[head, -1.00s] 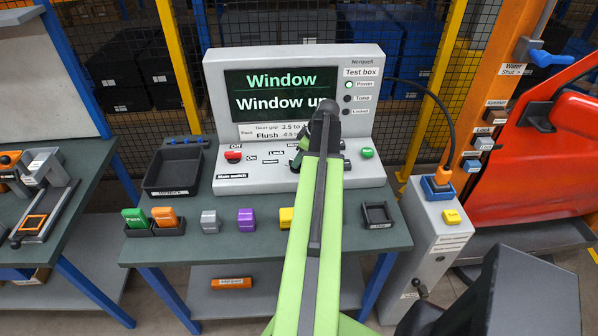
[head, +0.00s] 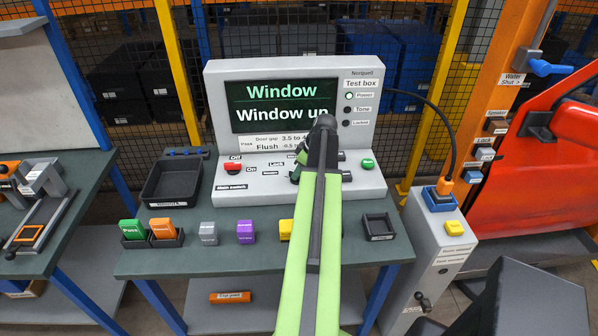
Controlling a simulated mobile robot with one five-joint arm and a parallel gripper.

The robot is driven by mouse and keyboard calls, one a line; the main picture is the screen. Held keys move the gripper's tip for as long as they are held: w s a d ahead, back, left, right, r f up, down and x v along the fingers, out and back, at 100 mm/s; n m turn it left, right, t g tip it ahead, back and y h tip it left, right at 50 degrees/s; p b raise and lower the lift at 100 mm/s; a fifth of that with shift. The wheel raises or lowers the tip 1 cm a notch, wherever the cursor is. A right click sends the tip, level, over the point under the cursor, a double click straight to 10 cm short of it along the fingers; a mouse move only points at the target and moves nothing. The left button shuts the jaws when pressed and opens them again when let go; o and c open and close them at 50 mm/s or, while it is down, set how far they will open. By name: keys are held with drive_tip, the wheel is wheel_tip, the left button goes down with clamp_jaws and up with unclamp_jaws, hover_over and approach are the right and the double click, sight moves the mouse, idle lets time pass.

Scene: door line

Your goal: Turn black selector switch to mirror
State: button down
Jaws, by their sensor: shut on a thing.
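The grey test box (head: 296,77) stands on the table, its screen (head: 284,104) reading "Window" and "Window up". My green and black arm reaches over the table to the box's sloping control panel (head: 262,186). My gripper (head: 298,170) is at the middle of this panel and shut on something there. The arm hides most of the gripper and what it holds, so I cannot make out the black selector switch or its position. A label "Lock" shows just left of the gripper.
A red main switch (head: 233,167) and a green button (head: 367,163) sit on the panel's two sides. A black tray (head: 172,184), several coloured blocks and a small black holder (head: 379,222) are on the table. A grey pedestal (head: 434,244) and red door (head: 545,180) stand at right.

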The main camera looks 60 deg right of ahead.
drive_tip(key=shift+a+m+h, duration=0.2)
drive_tip(key=shift+m+h, duration=0.4)
drive_tip(key=shift+m, duration=0.9)
drive_tip(key=m+h, duration=0.1)
drive_tip(key=m, duration=0.1)
drive_tip(key=shift+m, duration=0.3)
drive_tip(key=m, duration=0.3)
drive_tip(key=m+g+h, duration=0.1)
drive_tip(key=m, duration=0.1)
drive_tip(key=shift+w+a+m+g+h, duration=0.1)
drive_tip(key=shift+a+m+g+h, duration=0.1)
drive_tip(key=shift+m+g+h, duration=0.15)
drive_tip(key=shift+m, duration=0.25)
drive_tip(key=c, duration=1.3)
unclamp_jaws()
